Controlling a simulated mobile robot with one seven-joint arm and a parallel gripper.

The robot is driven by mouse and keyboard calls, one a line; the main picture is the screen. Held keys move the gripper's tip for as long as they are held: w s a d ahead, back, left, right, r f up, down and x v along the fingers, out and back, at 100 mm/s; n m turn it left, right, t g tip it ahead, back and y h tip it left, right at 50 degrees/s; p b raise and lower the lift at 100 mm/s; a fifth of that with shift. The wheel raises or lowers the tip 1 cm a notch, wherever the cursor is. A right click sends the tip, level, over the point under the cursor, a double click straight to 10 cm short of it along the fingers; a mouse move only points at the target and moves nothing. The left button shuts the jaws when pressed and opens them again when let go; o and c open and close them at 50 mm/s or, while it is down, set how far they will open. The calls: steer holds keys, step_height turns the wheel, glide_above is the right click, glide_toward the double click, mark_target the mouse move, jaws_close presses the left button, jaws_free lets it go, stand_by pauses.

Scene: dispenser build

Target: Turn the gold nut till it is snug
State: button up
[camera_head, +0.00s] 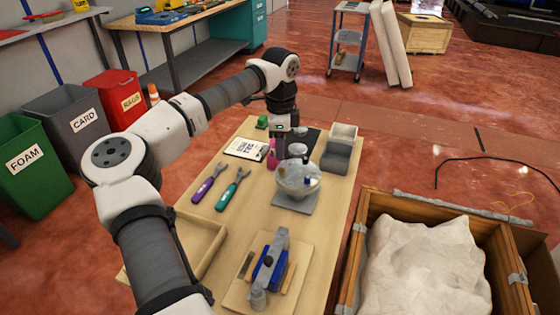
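My gripper (281,132) points down over the far end of the wooden table (335,225). It is small and dark here, and I cannot tell whether its fingers are open or shut. A pink bottle (272,155) and pale round jar-like parts (297,150) stand close below it; I cannot tell whether it touches them. I cannot make out the gold nut; it is hidden or too small. Two open-ended wrenches lie on the table, one purple (205,187) and one teal (231,193).
A bowl with small parts (298,180) stands on a grey mat mid-table. A blue clamp-like fixture (266,268) sits on a board at the front. A clipboard (245,149) lies left and grey bins (337,155) stand right. A wooden crate (365,262) stands beside the table.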

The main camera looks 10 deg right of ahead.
mark_target(280, 168)
step_height(280, 168, down, 7)
steer(key=shift+r+p, duration=0.1)
steer(key=shift+p, duration=0.4)
jaws_close()
